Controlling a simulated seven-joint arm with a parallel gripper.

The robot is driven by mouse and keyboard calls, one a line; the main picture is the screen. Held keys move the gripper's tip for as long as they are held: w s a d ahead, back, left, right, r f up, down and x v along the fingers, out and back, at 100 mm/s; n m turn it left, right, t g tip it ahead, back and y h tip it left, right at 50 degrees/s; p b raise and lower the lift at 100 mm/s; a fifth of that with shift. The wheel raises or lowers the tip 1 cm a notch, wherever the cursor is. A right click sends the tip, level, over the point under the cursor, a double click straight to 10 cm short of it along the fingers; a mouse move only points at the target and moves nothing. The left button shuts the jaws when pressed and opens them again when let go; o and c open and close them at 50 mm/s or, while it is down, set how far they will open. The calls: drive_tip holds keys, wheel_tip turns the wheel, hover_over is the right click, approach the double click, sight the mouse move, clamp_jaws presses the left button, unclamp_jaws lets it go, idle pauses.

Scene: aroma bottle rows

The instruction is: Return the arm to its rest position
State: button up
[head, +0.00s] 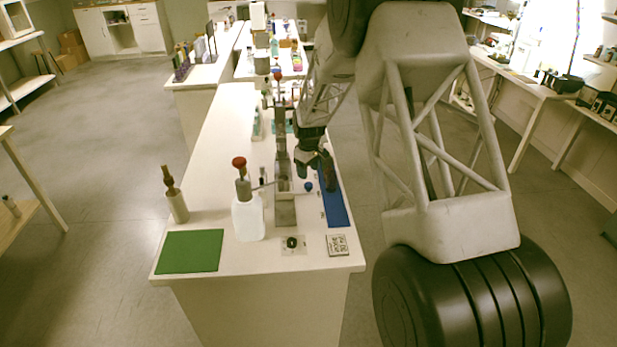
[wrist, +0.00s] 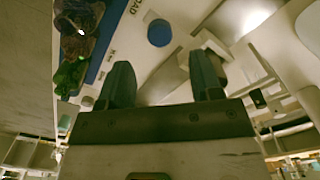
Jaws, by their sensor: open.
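My gripper (head: 316,168) is above the right side of the white bench, beside a grey upright stand (head: 284,180) and over the far part of a blue strip (head: 335,205). In the wrist view my gripper (wrist: 163,78) shows two dark fingers, wide apart, with nothing held between them. A blue round piece (wrist: 159,33) lies beyond the fingertips, apart from them. Dark and green objects (wrist: 72,72) sit on a blue strip at the upper left of the wrist view. My arm hides part of the bench's right side in the head view.
A white bottle with a red top (head: 247,218), a beige pot (head: 177,206), a green mat (head: 190,251), a black ring (head: 292,242) and a printed card (head: 337,245) are on the near bench. Several bottles stand farther back. The floor (head: 110,130) at left is clear.

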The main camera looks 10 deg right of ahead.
drive_tip(key=shift+r, duration=0.6)
drive_tip(key=shift+s+r, duration=0.1)
drive_tip(key=shift+r, duration=0.1)
drive_tip(key=s+d+r+m+t, duration=0.1)
drive_tip(key=s+d+r+m, duration=0.15)
drive_tip(key=s+r, duration=0.9)
drive_tip(key=s+d+r+m, duration=0.2)
drive_tip(key=s+d+r, duration=0.1)
drive_tip(key=s+r, duration=0.85)
drive_tip(key=s+d+r+m, duration=0.1)
drive_tip(key=s+d+m, duration=0.1)
drive_tip(key=s, duration=1.4)
drive_tip(key=s+d+r+m+t, duration=0.1)
drive_tip(key=s+d+m, duration=0.1)
drive_tip(key=s, duration=1.5)
drive_tip(key=shift+s+m+t, duration=0.15)
drive_tip(key=shift+m+t, duration=0.15)
drive_tip(key=shift+m, duration=0.05)
